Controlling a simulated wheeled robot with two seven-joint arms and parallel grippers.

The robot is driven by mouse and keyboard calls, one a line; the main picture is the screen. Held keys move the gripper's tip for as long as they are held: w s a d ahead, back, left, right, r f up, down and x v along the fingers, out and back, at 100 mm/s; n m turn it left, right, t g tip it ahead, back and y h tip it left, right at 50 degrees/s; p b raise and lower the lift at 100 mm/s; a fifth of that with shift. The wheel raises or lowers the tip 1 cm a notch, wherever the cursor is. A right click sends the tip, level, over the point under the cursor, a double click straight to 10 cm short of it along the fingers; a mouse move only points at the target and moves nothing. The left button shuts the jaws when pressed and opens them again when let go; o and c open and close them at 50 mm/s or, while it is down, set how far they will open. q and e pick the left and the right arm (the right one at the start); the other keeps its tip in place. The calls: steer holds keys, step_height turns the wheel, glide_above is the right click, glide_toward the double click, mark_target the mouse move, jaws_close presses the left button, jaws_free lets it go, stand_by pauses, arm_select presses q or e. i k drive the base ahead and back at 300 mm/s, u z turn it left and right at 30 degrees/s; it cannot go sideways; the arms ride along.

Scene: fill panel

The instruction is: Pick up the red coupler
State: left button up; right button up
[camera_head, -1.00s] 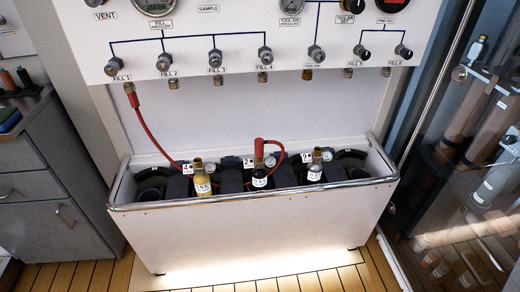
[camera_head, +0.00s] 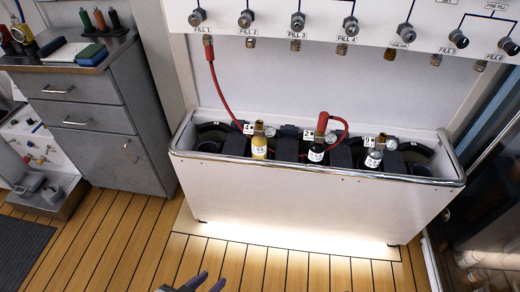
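A red coupler (camera_head: 322,123) stands upright at the top of the black cylinder (camera_head: 316,153) in the middle of the white trough. Part of the hose is hidden behind the cylinders. My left gripper (camera_head: 211,282) shows only its dark fingertips at the bottom edge. They are apart with nothing between them, well below and left of the coupler. My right gripper is out of view.
The white trough (camera_head: 310,200) has a raised metal front rim. The fill panel (camera_head: 380,14) overhangs behind. A grey drawer cabinet (camera_head: 85,115) stands left. The wooden floor in front is clear.

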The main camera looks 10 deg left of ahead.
mark_target(324, 117)
steer(key=z, duration=0.15)
steer(key=k, duration=0.35)
steer(key=u, duration=1.8)
steer(key=i, duration=1)
steer(key=z, duration=1.05)
steer(key=i, duration=0.65)
steer(key=z, duration=0.75)
